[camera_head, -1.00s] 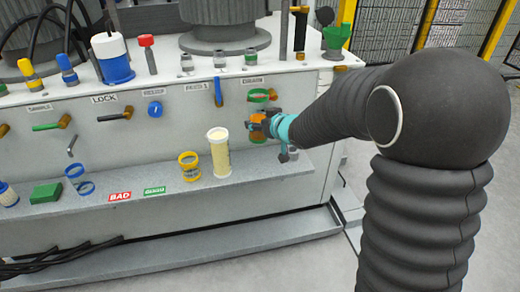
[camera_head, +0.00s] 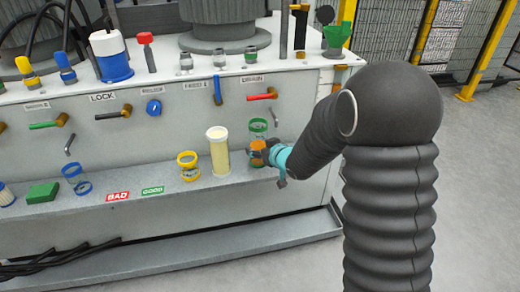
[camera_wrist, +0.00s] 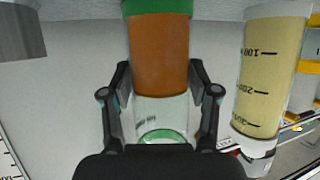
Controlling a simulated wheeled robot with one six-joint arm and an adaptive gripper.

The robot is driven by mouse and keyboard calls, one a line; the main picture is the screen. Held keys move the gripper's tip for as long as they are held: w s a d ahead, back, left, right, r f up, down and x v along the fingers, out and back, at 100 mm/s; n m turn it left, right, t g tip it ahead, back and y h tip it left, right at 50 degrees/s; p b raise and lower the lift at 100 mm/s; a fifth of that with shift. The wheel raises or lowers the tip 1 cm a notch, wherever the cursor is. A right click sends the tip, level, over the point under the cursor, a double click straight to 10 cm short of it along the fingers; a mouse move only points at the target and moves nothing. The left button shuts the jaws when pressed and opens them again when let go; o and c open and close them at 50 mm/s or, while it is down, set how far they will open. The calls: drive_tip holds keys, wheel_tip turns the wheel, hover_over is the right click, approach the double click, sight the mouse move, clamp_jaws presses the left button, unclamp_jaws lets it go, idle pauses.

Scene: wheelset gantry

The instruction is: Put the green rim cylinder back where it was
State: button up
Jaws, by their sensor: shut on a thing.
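The green rim cylinder (camera_head: 258,126) is clear, with green rims and an orange-brown filling in its lower part. It stands about upright at the right part of the grey shelf, against the panel's front. My gripper (camera_head: 268,153) is shut on it from the right side in the head view. In the wrist view, the two fingers of my gripper (camera_wrist: 160,95) lie on either side of the cylinder (camera_wrist: 160,52). Its lower end is partly hidden by the gripper in the head view, and I cannot tell whether it touches the shelf.
A tall cream-filled cylinder (camera_head: 218,155) stands close on the left of it. A yellow-rimmed cylinder (camera_head: 188,168), a blue-rimmed one (camera_head: 76,180) and a green block (camera_head: 42,193) stand further left on the shelf (camera_head: 225,185). A red-handled lever (camera_head: 262,96) sticks out above.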

drive_tip(key=shift+f, duration=0.1)
drive_tip(key=o, duration=1.5)
drive_tip(key=shift+r, duration=0.25)
drive_tip(key=v, duration=1.2)
drive_tip(key=shift+d+f+p, duration=0.1)
drive_tip(key=shift+d+p, duration=0.05)
drive_tip(key=shift+p, duration=0.15)
